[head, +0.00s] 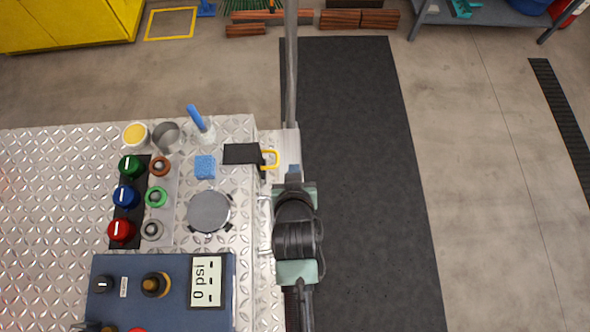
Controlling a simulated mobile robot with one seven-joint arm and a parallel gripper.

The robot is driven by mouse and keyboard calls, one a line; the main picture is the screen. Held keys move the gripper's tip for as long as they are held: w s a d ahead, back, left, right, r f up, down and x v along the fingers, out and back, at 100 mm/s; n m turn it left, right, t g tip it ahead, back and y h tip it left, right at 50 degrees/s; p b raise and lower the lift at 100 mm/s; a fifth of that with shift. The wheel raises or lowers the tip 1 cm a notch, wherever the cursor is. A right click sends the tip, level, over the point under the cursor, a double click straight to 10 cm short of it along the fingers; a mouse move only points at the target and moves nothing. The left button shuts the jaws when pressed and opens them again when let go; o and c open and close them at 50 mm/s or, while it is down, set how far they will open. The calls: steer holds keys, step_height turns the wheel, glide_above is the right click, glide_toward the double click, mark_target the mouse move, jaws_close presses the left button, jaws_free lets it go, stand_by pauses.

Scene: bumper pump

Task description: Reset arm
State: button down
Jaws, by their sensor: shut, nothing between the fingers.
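My arm reaches up from the bottom of the head view along the right edge of a metal diamond-plate bench (50,190). The end of my arm, with my gripper (293,177), is beside the bench's right edge, just below the foot of a grey upright pole (291,70). The fingers are small and partly hidden by the dark wrist. My gripper is shut and empty, apart from the objects on the bench.
The bench holds green (131,166), blue (126,196) and red (121,230) knobs, a round grey disc (208,211), a blue sponge (205,167), a yellow-handled dark item (241,154) and a gauge panel reading 0 psi (206,281). A black mat (365,180) lies clear at right.

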steer(key=shift+s+r, duration=0.25)
steer(key=w+a+r+t, duration=0.1)
steer(key=w+r+t, duration=0.45)
steer(key=r, duration=1.05)
steer(key=w+r+t, duration=0.3)
steer(key=w+r, duration=0.5)
steer(key=r, duration=0.8)
steer(key=s+r+t, duration=0.3)
steer(key=s+r, duration=0.1)
steer(key=r, duration=0.7)
steer(key=s+r+t+b, duration=0.1)
steer(key=s+r+t, duration=0.2)
steer(key=r, duration=0.8)
steer(key=s+r+t, duration=0.3)
steer(key=s+r, duration=0.3)
steer(key=r, duration=0.6)
steer(key=shift+s, duration=0.15)
